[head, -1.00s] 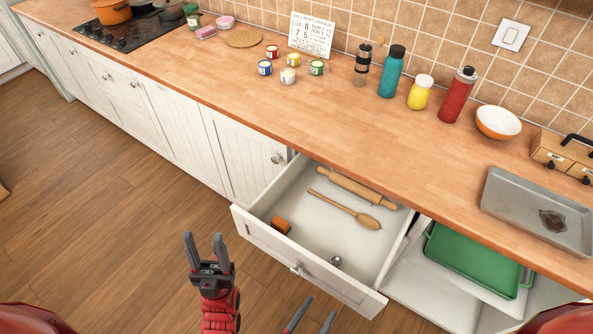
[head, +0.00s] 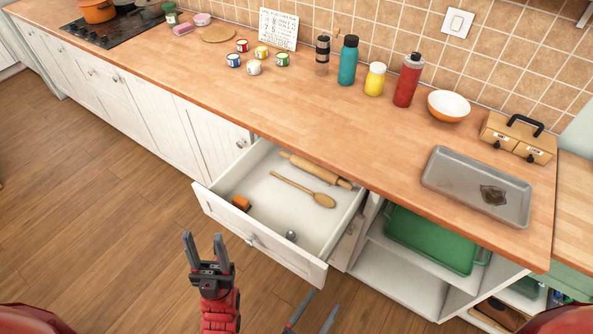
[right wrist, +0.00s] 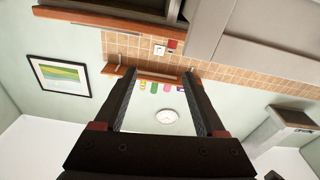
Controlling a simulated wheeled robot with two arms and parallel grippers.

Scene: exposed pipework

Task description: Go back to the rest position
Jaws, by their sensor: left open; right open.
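My left gripper (head: 205,250) is at the bottom of the head view, left of centre. It is open and empty, in front of the open drawer. My right gripper (head: 316,312) shows only by its fingertips at the bottom edge of the head view. In the right wrist view my right gripper (right wrist: 160,105) has its two fingers spread wide with nothing between them. Neither gripper touches anything.
An open drawer (head: 215,206) juts out, holding a rolling pin (head: 316,169), a wooden spoon (head: 305,190) and small items. Right of it an open shelf holds a green tray (head: 430,240). The wooden counter (head: 330,125) runs above. Floor (head: 90,220) at left is clear.

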